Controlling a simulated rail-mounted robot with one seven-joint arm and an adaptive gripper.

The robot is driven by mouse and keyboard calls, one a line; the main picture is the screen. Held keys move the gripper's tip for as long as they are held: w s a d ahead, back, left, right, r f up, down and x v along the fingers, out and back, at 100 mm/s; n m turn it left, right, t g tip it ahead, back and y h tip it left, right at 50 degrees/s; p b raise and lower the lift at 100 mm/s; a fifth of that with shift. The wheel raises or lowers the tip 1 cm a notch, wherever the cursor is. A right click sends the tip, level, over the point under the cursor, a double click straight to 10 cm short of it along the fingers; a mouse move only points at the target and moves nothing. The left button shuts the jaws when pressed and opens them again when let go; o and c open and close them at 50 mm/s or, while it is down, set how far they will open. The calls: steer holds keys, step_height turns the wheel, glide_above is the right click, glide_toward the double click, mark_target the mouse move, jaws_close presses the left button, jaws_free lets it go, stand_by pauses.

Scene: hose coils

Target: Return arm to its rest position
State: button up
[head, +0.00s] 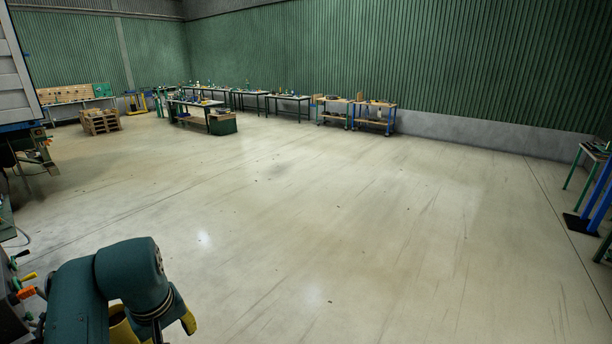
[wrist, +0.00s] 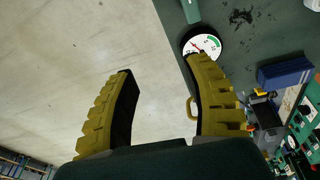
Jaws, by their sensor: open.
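My gripper (wrist: 160,68) shows in the wrist view with its two yellow ribbed fingers spread apart. Nothing is between the fingers; bare floor shows through the gap. In the head view my teal arm is folded over at the lower left. Parts of the yellow fingers show beneath it, and the fingertips are hidden or cut off by the frame.
In the wrist view, a round gauge (wrist: 205,46) on a dark green surface (wrist: 236,48) lies behind the right fingertip. A blue box (wrist: 286,73) is further right. Workbenches (head: 290,98) line the back wall, with pallets (head: 100,121) at left. The middle floor is clear.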

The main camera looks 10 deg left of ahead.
steer(key=w+d+r+m+t+y+p, duration=0.1)
steer(key=w+d+r+m+t, duration=0.35)
steer(key=d, duration=0.45)
steer(key=w+d+r+m+t+y, duration=0.1)
steer(key=w+d+r+t, duration=0.4)
steer(key=d+r, duration=0.4)
steer(key=s+d+r+m+t+h, duration=0.2)
steer(key=s+d+r+t, duration=0.3)
steer(key=s+d+r, duration=0.3)
steer(key=s+d+r+m+t+h+p, duration=0.1)
steer(key=s+d+r+t, duration=0.5)
steer(key=s, duration=0.7)
steer(key=d+r+m+h, duration=0.1)
steer(key=d+r+m, duration=0.1)
steer(key=d, duration=0.2)
steer(key=shift+r, duration=0.35)
